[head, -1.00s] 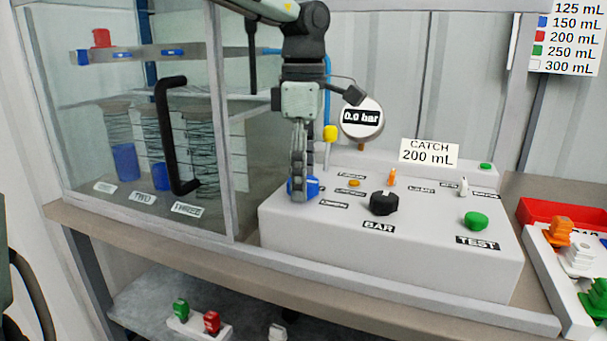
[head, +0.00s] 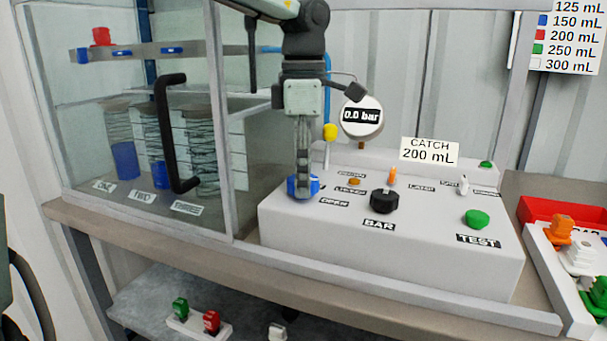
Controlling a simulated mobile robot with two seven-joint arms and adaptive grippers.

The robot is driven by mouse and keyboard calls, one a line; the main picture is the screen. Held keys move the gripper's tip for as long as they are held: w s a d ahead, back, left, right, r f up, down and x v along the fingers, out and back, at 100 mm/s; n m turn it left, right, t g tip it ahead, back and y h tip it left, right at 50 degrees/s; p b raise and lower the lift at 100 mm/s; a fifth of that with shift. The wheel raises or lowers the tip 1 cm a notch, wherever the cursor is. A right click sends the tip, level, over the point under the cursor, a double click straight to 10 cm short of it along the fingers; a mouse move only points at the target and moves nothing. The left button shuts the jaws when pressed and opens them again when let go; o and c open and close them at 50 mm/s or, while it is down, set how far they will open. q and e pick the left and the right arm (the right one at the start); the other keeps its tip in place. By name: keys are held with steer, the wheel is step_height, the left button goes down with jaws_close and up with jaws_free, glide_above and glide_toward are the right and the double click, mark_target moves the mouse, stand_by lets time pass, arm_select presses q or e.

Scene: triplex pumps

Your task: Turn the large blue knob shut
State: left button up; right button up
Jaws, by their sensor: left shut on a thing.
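The large blue knob (head: 314,185) sits on the left end of the top of the grey control box (head: 400,255). My left gripper (head: 303,188) points straight down over the knob and is shut on it. Its fingers show nearly edge-on and cover the middle of the knob, so the knob's pointer is hidden. A label reading OPEN (head: 334,201) lies just right of and in front of the knob. My right gripper is not in view.
A round gauge (head: 361,116) reading 0.0 bar and a yellow-topped lever (head: 330,132) stand close behind the gripper. A black knob (head: 384,200) and green button (head: 476,219) are to the right. A glass cabinet with a black handle (head: 168,135) stands at left.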

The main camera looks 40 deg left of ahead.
arm_select(q)
steer(key=n, duration=0.2)
steer(key=shift+n+b, duration=0.3)
steer(key=shift+b, duration=0.1)
steer(key=n, duration=0.2)
steer(key=shift+n+b, duration=0.3)
steer(key=shift+n, duration=0.1)
steer(key=n, duration=0.3)
steer(key=shift+n+b, duration=0.3)
steer(key=shift+n, duration=0.9)
steer(key=n, duration=0.3)
steer(key=shift+b, duration=0.3)
steer(key=shift+n, duration=1.2)
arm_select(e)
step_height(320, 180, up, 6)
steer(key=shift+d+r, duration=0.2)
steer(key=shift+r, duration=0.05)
arm_select(q)
steer(key=shift+n, duration=0.3)
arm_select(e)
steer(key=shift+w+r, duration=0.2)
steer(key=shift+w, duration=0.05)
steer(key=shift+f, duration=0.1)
